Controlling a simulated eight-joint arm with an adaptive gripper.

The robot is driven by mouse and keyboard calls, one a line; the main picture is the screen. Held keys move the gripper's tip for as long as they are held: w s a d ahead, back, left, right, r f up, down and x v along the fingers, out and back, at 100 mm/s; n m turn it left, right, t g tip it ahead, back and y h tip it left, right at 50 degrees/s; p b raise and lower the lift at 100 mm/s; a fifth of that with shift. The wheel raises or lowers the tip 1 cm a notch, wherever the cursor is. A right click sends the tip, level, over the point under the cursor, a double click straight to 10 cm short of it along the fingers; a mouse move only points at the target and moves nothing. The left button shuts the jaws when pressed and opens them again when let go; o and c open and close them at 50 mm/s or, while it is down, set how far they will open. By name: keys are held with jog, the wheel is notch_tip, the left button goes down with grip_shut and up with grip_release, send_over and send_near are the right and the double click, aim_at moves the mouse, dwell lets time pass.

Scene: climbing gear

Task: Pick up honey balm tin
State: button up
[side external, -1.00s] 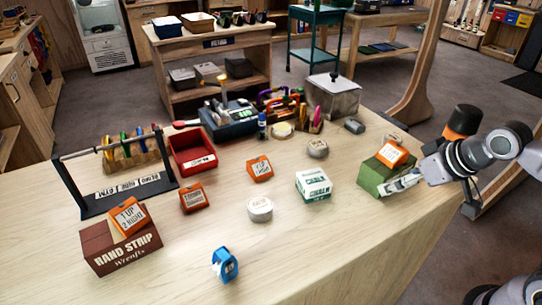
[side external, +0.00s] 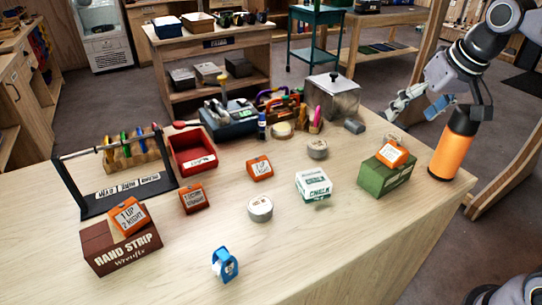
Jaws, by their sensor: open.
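Small round tins stand on the wooden table; I cannot read which is the honey balm tin. One pale tin (side external: 260,208) sits near the table's middle, in front of an orange card block. A greyer tin (side external: 317,148) sits farther back, and a low pale round item with a yellowish side (side external: 281,131) is behind it to the left. My gripper (side external: 411,110) is open and appears empty. It is raised at the right, above and beyond the green box, well apart from the tins.
A green box (side external: 387,178) with an orange block on top stands at the right. A white chalk box (side external: 313,186) stands between it and the pale tin. A red tray (side external: 192,152), black rack and brown box (side external: 122,246) are left. A blue item (side external: 225,265) lies in front.

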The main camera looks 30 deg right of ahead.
jog(key=w+d+r+m+g, duration=0.1)
jog(key=w+d+m+g, duration=0.1)
jog(key=w+d+m, duration=0.35)
jog(key=m+g, duration=0.3)
jog(key=m, duration=0.2)
send_over(394, 137)
jog(key=f, duration=1.4)
jog(key=shift+w+a+f, duration=0.15)
jog(key=shift+w+f, duration=0.15)
jog(key=shift+s+d+f, duration=0.1)
jog(key=shift+f, duration=1.25)
jog(key=shift+s+d+f, duration=0.1)
jog(key=shift+f, duration=1.25)
jog(key=c, duration=1.3)
